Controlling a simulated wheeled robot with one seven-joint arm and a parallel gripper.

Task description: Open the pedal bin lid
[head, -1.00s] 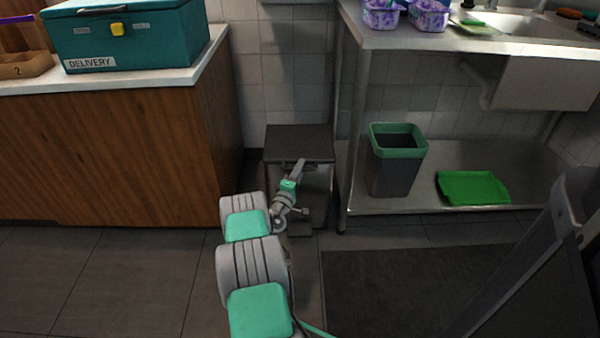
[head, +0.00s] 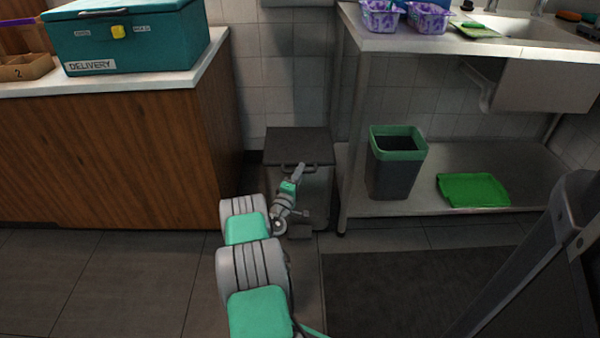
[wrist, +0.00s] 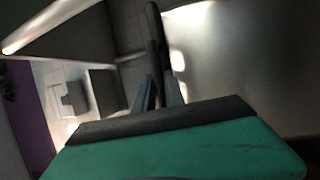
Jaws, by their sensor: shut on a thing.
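The pedal bin stands in the gap between the wooden counter and the steel sink table. Its dark lid (head: 297,143) looks flat and closed on the steel body (head: 322,195). A dark bar handle (head: 323,166) runs along the lid's front edge. A dark pedal (head: 300,232) sticks out low at the front. My gripper (head: 300,170) is at the handle, shut on it. In the wrist view, the fingers (wrist: 160,92) close around the dark handle (wrist: 153,30), beside the bin's shiny steel face (wrist: 245,50). The fingertips' exact contact is hard to see.
The wooden counter (head: 110,160) stands close on the left, with a teal delivery box (head: 130,40) on top. The sink table's leg (head: 350,130) is close on the right.

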